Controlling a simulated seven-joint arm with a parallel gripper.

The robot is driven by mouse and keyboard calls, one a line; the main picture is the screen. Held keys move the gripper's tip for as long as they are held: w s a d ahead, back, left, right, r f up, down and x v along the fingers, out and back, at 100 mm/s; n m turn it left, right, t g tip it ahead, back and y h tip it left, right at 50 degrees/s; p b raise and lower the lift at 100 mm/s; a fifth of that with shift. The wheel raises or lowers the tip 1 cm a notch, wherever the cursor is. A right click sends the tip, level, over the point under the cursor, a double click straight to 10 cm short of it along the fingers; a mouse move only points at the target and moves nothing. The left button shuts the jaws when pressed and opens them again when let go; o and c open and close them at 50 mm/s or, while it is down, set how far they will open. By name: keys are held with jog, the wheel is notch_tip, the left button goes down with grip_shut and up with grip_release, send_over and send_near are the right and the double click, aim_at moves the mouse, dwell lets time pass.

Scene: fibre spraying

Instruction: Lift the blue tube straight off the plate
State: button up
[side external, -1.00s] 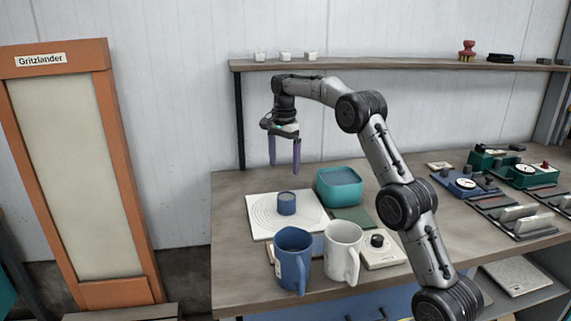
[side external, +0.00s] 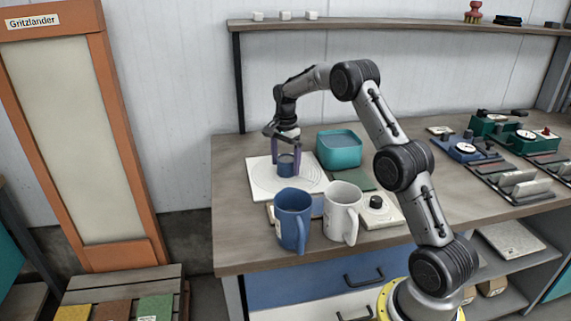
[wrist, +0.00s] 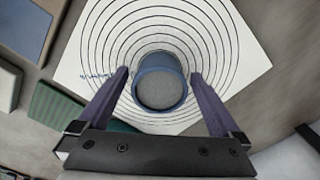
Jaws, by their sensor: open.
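The blue tube (side external: 286,165) stands upright on the white plate (side external: 262,181), which is marked with concentric rings. In the wrist view the tube (wrist: 161,67) sits near the middle of the rings on the plate (wrist: 75,66), with a grey surface inside its rim. My gripper (side external: 286,172) points down over the tube, with a purple finger on either side of it. In the wrist view my gripper (wrist: 160,76) is open, and a gap shows between each finger and the tube wall.
A teal bin (side external: 339,150) stands right behind the plate. A blue mug (side external: 293,219) and a white mug (side external: 342,211) stand in front of it. A green pad (side external: 352,181) lies to the right. The wall shelf (side external: 400,26) runs behind.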

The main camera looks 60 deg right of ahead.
jog(key=shift+f, duration=0.3)
jog(key=shift+c, duration=0.3)
jog(key=shift+r, duration=0.1)
grip_shut()
notch_tip(320, 180, up, 10)
dwell(4.6)
